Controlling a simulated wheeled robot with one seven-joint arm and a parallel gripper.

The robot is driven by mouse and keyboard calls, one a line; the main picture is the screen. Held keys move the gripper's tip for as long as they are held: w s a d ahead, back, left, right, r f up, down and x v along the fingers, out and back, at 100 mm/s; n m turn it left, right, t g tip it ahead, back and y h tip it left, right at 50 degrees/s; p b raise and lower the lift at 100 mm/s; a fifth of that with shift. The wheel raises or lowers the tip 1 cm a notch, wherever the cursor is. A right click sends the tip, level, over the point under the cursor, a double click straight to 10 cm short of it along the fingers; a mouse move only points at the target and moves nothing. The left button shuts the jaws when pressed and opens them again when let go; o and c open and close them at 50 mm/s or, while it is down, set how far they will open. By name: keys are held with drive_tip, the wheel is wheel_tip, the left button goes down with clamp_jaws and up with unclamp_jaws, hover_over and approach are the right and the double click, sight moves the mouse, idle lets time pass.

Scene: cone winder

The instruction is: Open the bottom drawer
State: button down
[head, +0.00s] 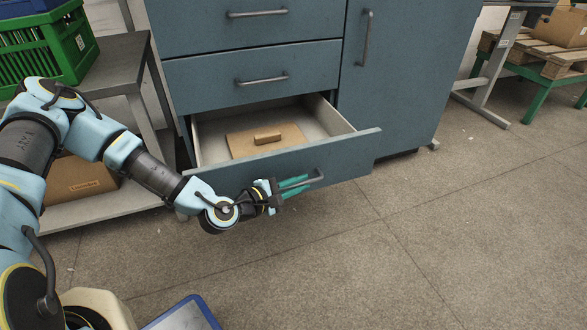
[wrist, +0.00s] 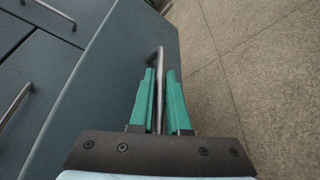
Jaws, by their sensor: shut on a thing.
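The bottom drawer (head: 355,150) of the blue-grey cabinet stands pulled out, with its light interior showing. A flat brown wooden piece with a small raised block (head: 268,137) lies inside it. My gripper (head: 304,183) is at the drawer's front, its green fingers on either side of the bar handle (head: 318,177). In the wrist view my gripper (wrist: 162,75) is shut on the handle (wrist: 160,57), which runs between the two fingers. Part of the handle is hidden by the fingers.
Two closed drawers (head: 230,75) sit above, and a cabinet door (head: 420,70) is at the right. A grey side table (head: 125,50) with a green crate (head: 75,45) stands at the left. The floor (head: 400,240) in front and to the right is clear.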

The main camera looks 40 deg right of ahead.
drive_tip(key=shift+s+a, duration=0.3)
drive_tip(key=shift+s, duration=0.4)
drive_tip(key=shift+s+a, duration=0.3)
drive_tip(key=shift+s, duration=0.4)
drive_tip(key=c, duration=0.9)
unclamp_jaws()
drive_tip(key=p+v, duration=0.2)
drive_tip(key=v, duration=0.8)
drive_tip(key=shift+a+r, duration=0.1)
drive_tip(key=shift+a, duration=0.25)
